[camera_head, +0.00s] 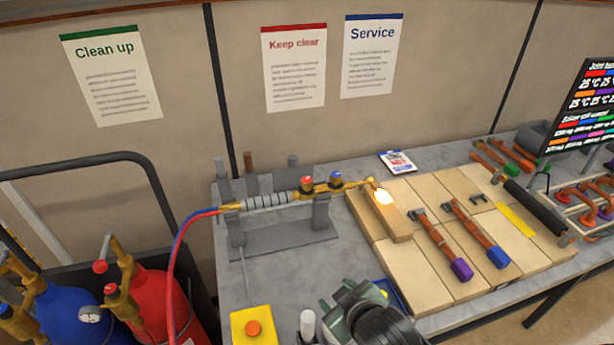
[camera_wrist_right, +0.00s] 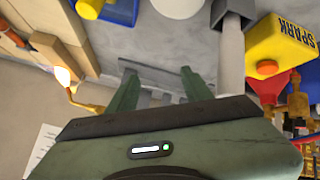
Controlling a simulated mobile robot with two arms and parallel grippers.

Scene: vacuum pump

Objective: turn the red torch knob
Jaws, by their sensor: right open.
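The torch (camera_head: 270,198) lies level on a grey stand at the back of the bench, with a lit flame (camera_head: 384,196) at its right tip. Its red knob (camera_head: 307,181) sits on the brass body, left of the blue knob (camera_head: 336,177). My right gripper (camera_head: 345,298) is at the bottom of the head view, in front of the stand and well apart from the knob. In the right wrist view its fingers (camera_wrist_right: 160,88) are open with nothing between them. The flame and brass tip (camera_wrist_right: 85,103) show there; the red knob does not show. My left gripper is not in view.
Pale bricks (camera_head: 425,275) lie under and right of the flame, with tools on them. A yellow box with an orange button (camera_head: 253,328) is at the front left. Red (camera_head: 150,305) and blue (camera_head: 65,305) cylinders stand left of the bench. Hoses (camera_head: 172,262) run to the torch.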

